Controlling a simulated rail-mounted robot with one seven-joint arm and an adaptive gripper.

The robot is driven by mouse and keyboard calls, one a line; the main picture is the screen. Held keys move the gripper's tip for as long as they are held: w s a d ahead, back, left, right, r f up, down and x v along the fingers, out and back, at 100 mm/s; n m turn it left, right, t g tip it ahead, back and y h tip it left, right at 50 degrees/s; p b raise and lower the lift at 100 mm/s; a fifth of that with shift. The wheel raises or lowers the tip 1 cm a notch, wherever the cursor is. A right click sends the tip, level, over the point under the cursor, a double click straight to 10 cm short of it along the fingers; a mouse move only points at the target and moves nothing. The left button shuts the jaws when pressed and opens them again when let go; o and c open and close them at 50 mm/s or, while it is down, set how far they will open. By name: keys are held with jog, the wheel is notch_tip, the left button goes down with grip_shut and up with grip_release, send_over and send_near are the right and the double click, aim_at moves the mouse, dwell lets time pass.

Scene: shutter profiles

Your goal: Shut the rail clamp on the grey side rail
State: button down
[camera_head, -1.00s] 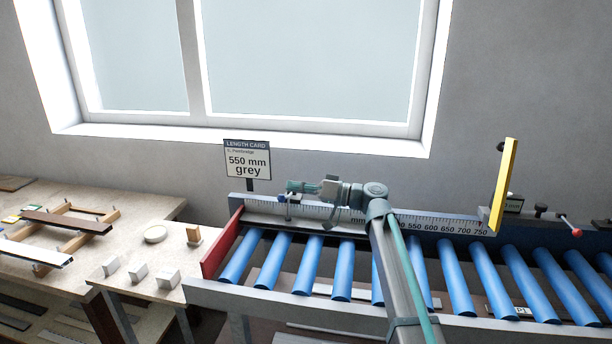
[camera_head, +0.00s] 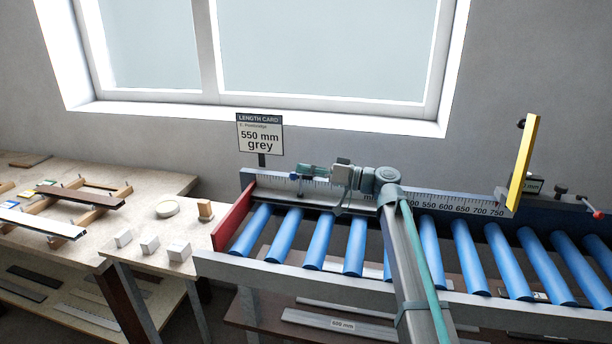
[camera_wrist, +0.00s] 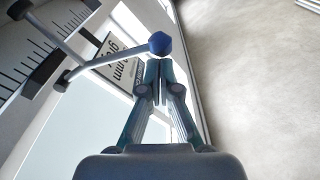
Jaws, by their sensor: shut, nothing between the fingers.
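The rail clamp shows in the wrist view as a thin metal lever (camera_wrist: 105,62) with a blue ball knob (camera_wrist: 160,43) and a dark-tipped cross bar (camera_wrist: 45,68) beside the printed scale. In the head view it is small and mostly hidden by my gripper at the left part of the grey side rail (camera_head: 452,199). My gripper (camera_wrist: 158,72) is shut and empty, with the knob just beyond its fingertips. I cannot tell whether they touch. In the head view my gripper (camera_head: 303,169) is over the scale's left end.
Blue rollers (camera_head: 320,242) run in front of the rail, with a red end plate (camera_head: 234,216) at the left. A yellow stop (camera_head: 524,163) and a red-knobbed handle (camera_head: 597,214) stand at the right. The length card (camera_head: 260,134) rises behind. A table (camera_head: 150,188) holds white blocks.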

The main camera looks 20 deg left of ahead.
jog(key=f+b, duration=0.2)
jog(key=shift+s+b, duration=0.35)
jog(key=shift+s, duration=0.05)
jog(key=shift+r, duration=0.1)
